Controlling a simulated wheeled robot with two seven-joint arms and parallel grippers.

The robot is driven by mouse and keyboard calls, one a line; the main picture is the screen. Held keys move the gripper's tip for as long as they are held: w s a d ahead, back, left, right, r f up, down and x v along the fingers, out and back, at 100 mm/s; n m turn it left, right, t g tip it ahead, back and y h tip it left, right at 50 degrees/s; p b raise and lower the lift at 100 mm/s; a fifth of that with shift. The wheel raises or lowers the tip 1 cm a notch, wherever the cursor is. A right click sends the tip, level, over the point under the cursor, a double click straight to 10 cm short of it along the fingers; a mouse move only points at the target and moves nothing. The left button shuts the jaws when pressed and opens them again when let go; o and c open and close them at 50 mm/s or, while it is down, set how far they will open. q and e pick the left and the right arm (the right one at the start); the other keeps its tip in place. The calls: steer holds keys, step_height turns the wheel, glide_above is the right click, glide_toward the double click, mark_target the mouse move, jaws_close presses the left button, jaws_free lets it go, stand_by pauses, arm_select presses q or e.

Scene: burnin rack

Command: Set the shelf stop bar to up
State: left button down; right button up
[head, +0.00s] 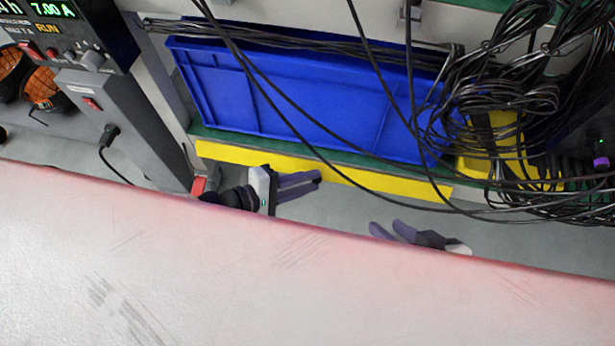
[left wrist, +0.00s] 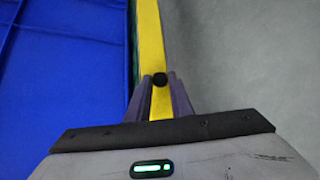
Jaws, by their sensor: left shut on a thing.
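The yellow shelf stop bar (head: 372,181) runs along the front edge of the green shelf, low in front of the blue bin (head: 300,100); the bin's face is uncovered above it. In the left wrist view the bar (left wrist: 151,40) runs away between the fingers, with a round black knob (left wrist: 159,79) between the fingertips. My left gripper (head: 318,178) is at the bar's lower edge, shut on this knob; it also shows in the left wrist view (left wrist: 160,80). My right gripper (head: 385,224) is open and empty, below and to the right, apart from the bar.
Black cables (head: 490,100) hang in a tangle at the right and cross in front of the bin. A yellow container (head: 490,150) stands behind them. A power supply (head: 75,35) is at the upper left. A pale, scuffed surface fills the foreground.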

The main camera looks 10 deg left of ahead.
arm_select(q)
steer(key=shift+r+g, duration=0.2)
steer(key=shift+g, duration=0.1)
arm_select(e)
steer(key=shift+d+r, duration=0.1)
steer(key=shift+r, duration=0.1)
arm_select(q)
steer(key=c, duration=1.6)
jaws_free()
